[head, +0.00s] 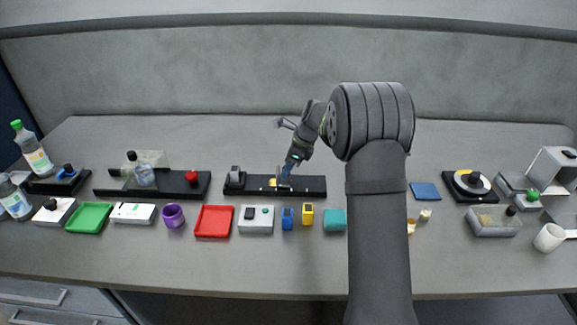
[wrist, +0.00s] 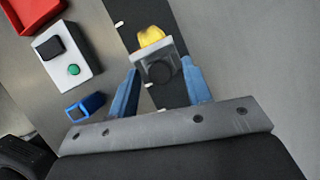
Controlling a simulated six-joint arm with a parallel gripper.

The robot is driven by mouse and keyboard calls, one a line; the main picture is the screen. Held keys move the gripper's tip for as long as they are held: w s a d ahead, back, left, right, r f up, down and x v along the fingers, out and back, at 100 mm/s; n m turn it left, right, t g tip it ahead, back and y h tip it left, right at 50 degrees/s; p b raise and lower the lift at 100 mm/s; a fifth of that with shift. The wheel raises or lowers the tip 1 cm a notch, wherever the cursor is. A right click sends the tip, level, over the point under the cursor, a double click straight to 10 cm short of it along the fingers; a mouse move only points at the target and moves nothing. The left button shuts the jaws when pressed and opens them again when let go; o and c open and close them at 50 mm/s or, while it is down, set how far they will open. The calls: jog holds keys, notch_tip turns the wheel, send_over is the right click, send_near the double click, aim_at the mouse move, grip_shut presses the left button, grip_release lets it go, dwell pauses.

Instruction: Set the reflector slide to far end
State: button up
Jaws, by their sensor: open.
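The black rail (head: 308,186) lies across the middle of the bench, with small pale marks along it; it also shows in the wrist view (wrist: 122,14). On it sits a slide, a grey block (wrist: 143,71) with a dark round knob (wrist: 160,70) and a yellow piece (wrist: 150,36) at one side. In the head view the yellow piece (head: 273,183) shows just left of my gripper (head: 285,173). My blue fingers (wrist: 158,78) are open, one on each side of the grey block. Whether they touch it, I cannot tell. My gripper partly hides the slide in the head view.
A grey upright block (head: 235,174) stands at the rail's left end. In front are a red tray (head: 214,221), a grey switch box (head: 256,219), a blue block (head: 287,218) and a yellow block (head: 308,213). The bench behind the rail is clear.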

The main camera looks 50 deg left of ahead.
jog(key=shift+c, duration=0.3)
grip_shut()
jog(key=w+d, duration=0.7)
jog(key=shift+w+d, duration=0.2)
jog(key=shift+w, duration=0.05)
jog(key=shift+o, duration=0.3)
grip_release()
jog(key=v, duration=1.7)
jog(key=shift+d+r, duration=0.2)
jog(key=shift+f, duration=0.1)
